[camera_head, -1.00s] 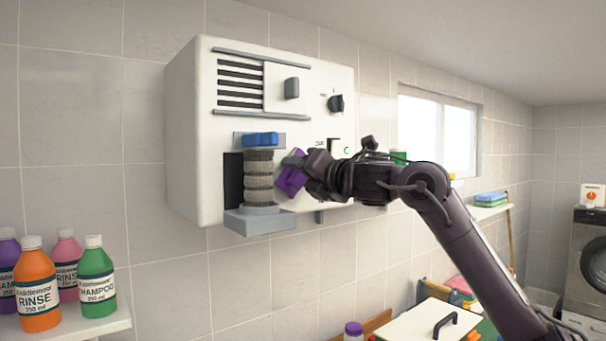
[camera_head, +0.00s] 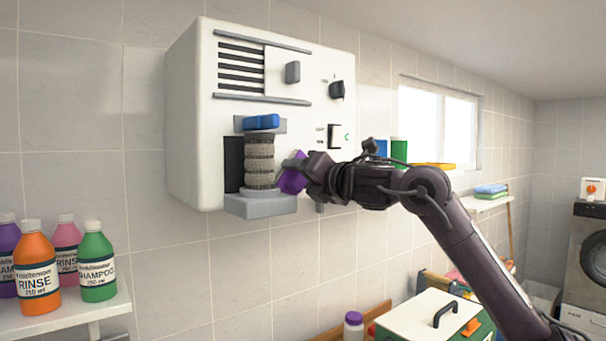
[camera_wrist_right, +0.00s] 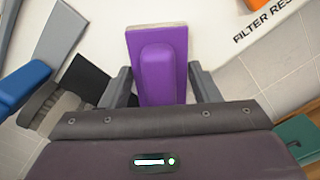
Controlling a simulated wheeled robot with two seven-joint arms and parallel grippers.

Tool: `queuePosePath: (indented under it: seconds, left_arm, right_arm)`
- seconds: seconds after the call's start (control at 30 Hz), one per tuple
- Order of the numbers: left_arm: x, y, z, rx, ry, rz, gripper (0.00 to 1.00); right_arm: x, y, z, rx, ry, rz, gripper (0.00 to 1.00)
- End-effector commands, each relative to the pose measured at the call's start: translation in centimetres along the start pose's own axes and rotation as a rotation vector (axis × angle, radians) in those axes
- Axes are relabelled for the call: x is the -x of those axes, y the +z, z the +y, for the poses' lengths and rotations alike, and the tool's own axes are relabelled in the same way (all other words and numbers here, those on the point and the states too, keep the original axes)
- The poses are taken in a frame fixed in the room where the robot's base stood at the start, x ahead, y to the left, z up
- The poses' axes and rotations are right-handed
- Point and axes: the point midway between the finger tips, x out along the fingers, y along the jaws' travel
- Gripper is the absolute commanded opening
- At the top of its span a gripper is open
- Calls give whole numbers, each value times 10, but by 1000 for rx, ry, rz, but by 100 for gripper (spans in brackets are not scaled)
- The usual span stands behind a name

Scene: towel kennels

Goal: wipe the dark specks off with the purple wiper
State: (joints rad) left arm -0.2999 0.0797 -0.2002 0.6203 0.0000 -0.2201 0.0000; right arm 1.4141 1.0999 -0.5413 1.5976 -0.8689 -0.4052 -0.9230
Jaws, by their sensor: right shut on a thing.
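The purple wiper (camera_head: 292,178) is in my right gripper (camera_head: 305,172), at the lower front of the white wall cabinet (camera_head: 300,115), just right of the ribbed grey cylinder (camera_head: 259,160). In the right wrist view, the wiper (camera_wrist_right: 160,72) sits between the two fingers of the right gripper (camera_wrist_right: 162,88), which are shut on its raised grip. Its flat pad faces the white panel (camera_wrist_right: 215,25); I cannot tell whether it touches. I make out no dark specks; the wiper and gripper hide part of the panel. My left gripper is not in view.
A blue handle (camera_head: 261,122) tops the cylinder, and a grey ledge (camera_head: 260,206) juts out below it. A black knob (camera_head: 337,90) and a switch (camera_head: 334,136) stick out above my gripper. Bottles stand on a shelf (camera_head: 80,308) at the lower left.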

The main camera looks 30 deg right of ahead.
Motion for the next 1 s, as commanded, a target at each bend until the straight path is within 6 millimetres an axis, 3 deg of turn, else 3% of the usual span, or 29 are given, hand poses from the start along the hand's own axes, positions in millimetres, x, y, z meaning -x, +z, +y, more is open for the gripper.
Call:
queuePosePath:
  seconds: [0.13, 0.5, 1.0]
  left_arm:
    - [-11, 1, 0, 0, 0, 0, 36]
    - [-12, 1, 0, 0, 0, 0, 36]
    - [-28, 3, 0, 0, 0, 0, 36]
  right_arm:
    - [0, -12, -10, 0, -1, 1, 38]
    - [2, -13, -9, 1, 1, 3, 38]
    - [50, -13, -9, 2, 4, 1, 38]
